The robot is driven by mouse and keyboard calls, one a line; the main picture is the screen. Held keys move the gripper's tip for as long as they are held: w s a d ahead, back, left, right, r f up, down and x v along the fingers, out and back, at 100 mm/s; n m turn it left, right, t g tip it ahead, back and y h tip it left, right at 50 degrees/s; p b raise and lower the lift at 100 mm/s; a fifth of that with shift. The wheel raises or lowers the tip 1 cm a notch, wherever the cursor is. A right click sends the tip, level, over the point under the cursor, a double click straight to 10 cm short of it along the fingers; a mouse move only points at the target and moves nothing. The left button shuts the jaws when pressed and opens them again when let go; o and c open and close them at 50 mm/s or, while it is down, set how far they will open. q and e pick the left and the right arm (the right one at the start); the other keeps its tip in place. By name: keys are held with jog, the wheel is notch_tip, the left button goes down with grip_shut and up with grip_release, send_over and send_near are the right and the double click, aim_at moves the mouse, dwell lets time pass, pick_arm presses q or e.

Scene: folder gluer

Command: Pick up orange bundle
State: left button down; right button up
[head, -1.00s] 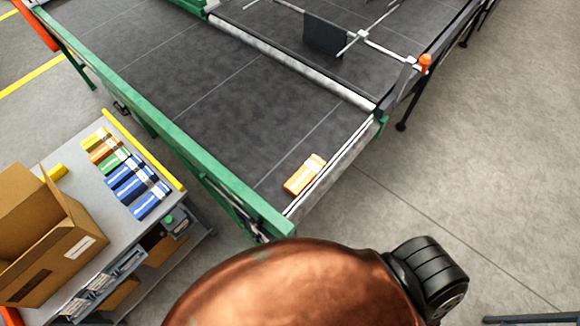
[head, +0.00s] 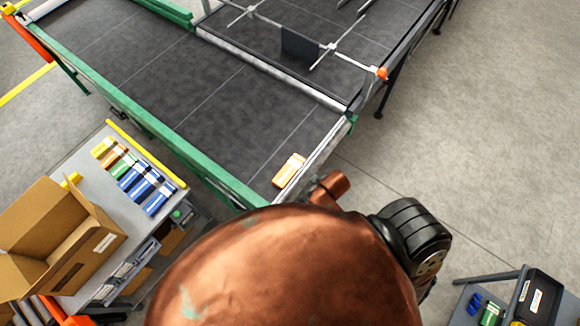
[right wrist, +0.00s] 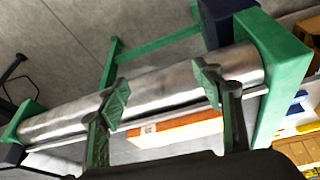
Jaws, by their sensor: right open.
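The orange bundle (head: 289,171), with a pale band, lies on the dark belt near its right end, close to the metal end roller (head: 318,157). In the right wrist view the orange bundle (right wrist: 175,131) shows beyond the roller, partly behind my fingers. My right gripper (right wrist: 161,93) is open and empty, its two green-padded fingers spread apart in front of the roller and bundle. In the head view a copper arm of mine is near the belt end, and its gripper is hidden. My left gripper is not in view.
A grey side table (head: 92,187) at left holds an open cardboard box (head: 85,245) and a row of yellow, orange, green and blue bundles. A green rail (head: 170,140) edges the belt. A dark cart (head: 465,305) stands at lower right. Floor is clear at right.

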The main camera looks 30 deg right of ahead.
jog(key=w+a+r+n, duration=0.2)
jog(key=a, duration=0.1)
jog(key=w+a+r+n+y, duration=0.1)
jog(key=w+a+r+n, duration=0.1)
jog(key=w+a, duration=0.1)
jog(key=w+a+r+n+y+p, duration=0.1)
jog(key=w+a+r+n, duration=0.1)
jog(key=a, duration=0.3)
jog(key=shift+w+a+r, duration=0.1)
jog(key=shift+w+a, duration=0.1)
jog(key=shift+w, duration=0.35)
jog(key=w+a+r+n+g+y, duration=0.1)
jog(key=w+a+r+n, duration=0.1)
jog(key=a+n, duration=0.45)
jog(key=r+n+g+h+p, duration=0.1)
jog(key=n+g+h+p, duration=0.2)
jog(key=n, duration=0.4)
send_over(287, 172)
jog(key=shift+w+a+r+h+b, duration=0.2)
jog(key=shift+a+h+b, duration=0.15)
jog(key=shift+b, duration=0.1)
notch_tip(287, 172, down, 2)
jog(key=shift+d+f, duration=0.15)
jog(key=f, duration=0.1)
jog(key=f+p, duration=0.1)
jog(key=f, duration=0.2)
jog(key=shift+s+d+f+p, duration=0.1)
jog(key=shift+s+f+p, duration=0.1)
jog(key=shift+s+p, duration=0.1)
jog(key=shift+f, duration=0.45)
